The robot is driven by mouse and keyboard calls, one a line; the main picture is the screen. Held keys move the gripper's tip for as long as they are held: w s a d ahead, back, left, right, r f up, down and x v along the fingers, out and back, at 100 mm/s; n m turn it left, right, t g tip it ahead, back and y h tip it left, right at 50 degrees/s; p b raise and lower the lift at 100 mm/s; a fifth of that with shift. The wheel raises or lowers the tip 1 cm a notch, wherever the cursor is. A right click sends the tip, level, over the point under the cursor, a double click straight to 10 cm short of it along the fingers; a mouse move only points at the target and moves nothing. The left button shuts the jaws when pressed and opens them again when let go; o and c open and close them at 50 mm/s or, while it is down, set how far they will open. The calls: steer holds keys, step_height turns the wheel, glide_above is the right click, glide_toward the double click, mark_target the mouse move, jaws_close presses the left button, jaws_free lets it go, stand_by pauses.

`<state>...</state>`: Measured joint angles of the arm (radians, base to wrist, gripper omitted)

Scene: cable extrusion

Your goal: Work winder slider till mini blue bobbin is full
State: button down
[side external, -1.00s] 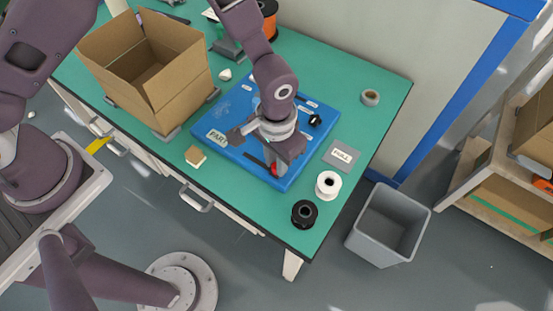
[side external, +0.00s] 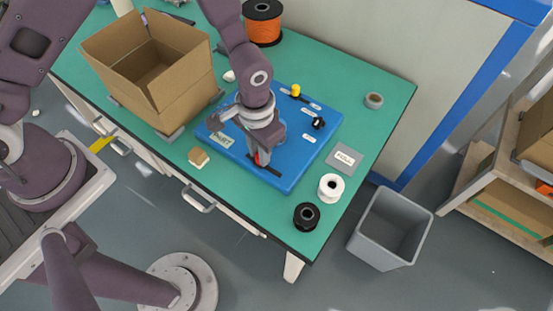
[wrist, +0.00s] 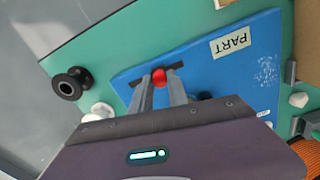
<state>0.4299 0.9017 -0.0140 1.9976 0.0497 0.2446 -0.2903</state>
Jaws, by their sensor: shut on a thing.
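The winder is a blue board (side external: 300,150) on the green table, with a dark slot across its near part. The slider's red knob (wrist: 159,76) stands in this slot. My gripper (side external: 260,153) reaches down over the board. In the wrist view my gripper (wrist: 158,86) has its two fingers closed on the red knob. The knob also shows below the fingers in the side view (side external: 258,159). A black fitting (side external: 318,123) and a yellow piece (side external: 295,90) stand on the board. I cannot make out the mini blue bobbin; my arm hides part of the board.
A cardboard box (side external: 175,95) stands left of the board. A white spool (side external: 331,187) and a black spool (side external: 306,216) stand near the front right edge. An orange spool (side external: 262,25) is at the back. A grey bin (side external: 375,240) stands on the floor.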

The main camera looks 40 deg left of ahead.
mark_target(247, 155)
steer(key=a, duration=0.4)
steer(key=shift+a, duration=0.1)
steer(key=c, duration=1.3)
jaws_free()
steer(key=shift+r, duration=0.25)
step_height(247, 155, up, 7)
steer(key=shift+f, duration=0.15)
